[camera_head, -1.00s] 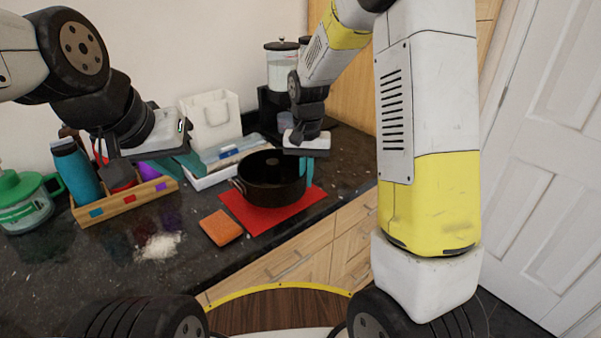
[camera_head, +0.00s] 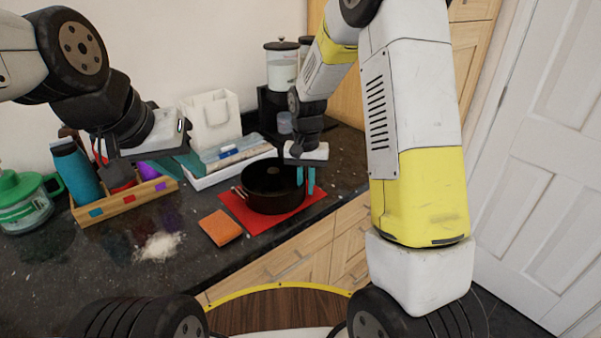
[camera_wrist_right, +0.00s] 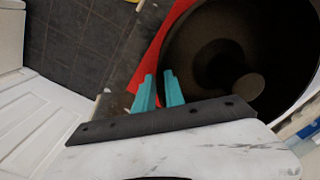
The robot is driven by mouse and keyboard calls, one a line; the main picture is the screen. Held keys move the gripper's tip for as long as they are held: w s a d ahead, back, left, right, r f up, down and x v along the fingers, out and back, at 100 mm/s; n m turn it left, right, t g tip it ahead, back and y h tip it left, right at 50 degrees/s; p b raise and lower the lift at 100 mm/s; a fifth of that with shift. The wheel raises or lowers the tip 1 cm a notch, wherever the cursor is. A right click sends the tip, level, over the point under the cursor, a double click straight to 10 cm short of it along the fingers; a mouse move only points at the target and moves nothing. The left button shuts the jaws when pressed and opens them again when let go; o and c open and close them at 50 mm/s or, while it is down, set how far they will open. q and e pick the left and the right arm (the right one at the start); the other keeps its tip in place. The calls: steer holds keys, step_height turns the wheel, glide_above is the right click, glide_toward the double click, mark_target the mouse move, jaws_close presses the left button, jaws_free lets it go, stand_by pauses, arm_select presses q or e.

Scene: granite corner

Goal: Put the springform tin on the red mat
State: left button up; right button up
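The springform tin (camera_head: 272,198) is dark and round, with a tube in its middle and a clasp at its left side. It sits upright on the red mat (camera_head: 308,201), with mat showing around it. My right gripper (camera_head: 306,180) is at the tin's right rim, its teal fingers apart. In the right wrist view the fingers (camera_wrist_right: 159,90) straddle or lie just beside the rim of the tin (camera_wrist_right: 185,65); I cannot tell whether they touch it. My left gripper (camera_head: 190,165) hangs above the wooden box, its fingertips partly unclear.
An orange sponge (camera_head: 220,228) lies left of the mat. A wooden box (camera_head: 120,207) with a blue bottle (camera_head: 75,172) is left, near spilled white powder (camera_head: 158,246). The counter's front edge is close to the mat.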

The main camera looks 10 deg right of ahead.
steer(key=shift+o, duration=0.4)
steer(key=shift+r, duration=0.25)
step_height(320, 180, up, 11)
steer(key=shift+f, duration=0.15)
steer(key=shift+r, duration=0.65)
steer(key=s+d+r+n+t, duration=0.1)
steer(key=s+d+r+t, duration=0.1)
steer(key=s, duration=0.5)
steer(key=s+d+r+n+t+y, duration=0.1)
steer(key=s+r+t, duration=0.1)
steer(key=s+r, duration=0.2)
steer(key=s+d+r+t+y, duration=0.1)
steer(key=s+d+r+t, duration=0.1)
steer(key=s, duration=0.8)
steer(key=shift+s+d+r+n, duration=0.35)
steer(key=shift+s+r+n, duration=0.05)
steer(key=shift+r, duration=0.45)
